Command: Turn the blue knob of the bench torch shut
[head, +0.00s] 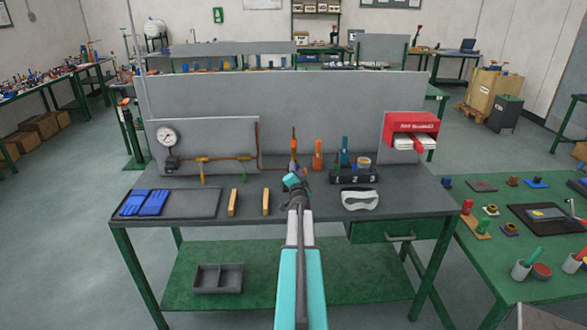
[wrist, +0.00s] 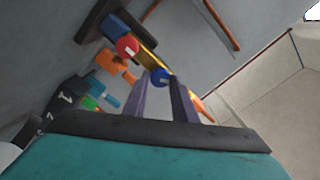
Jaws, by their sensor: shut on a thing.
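The blue knob (wrist: 161,77) sits between the tips of my gripper (wrist: 164,84) in the wrist view, and the fingers are shut on it. A red knob (wrist: 127,46) lies beside it, up and to the left, apart from the fingers. A yellow body (wrist: 149,59) shows behind the two knobs. In the head view my gripper (head: 294,182) reaches over the bench to the torch (head: 294,146), whose upper part shows upright. My gripper and arm hide the knobs there.
An orange item (head: 318,155) and a dark numbered block (head: 347,177) stand just right of the torch. White goggles (head: 360,200) lie in front of the block. A gauge (head: 167,136) with copper piping is at left. A grey panel rises behind.

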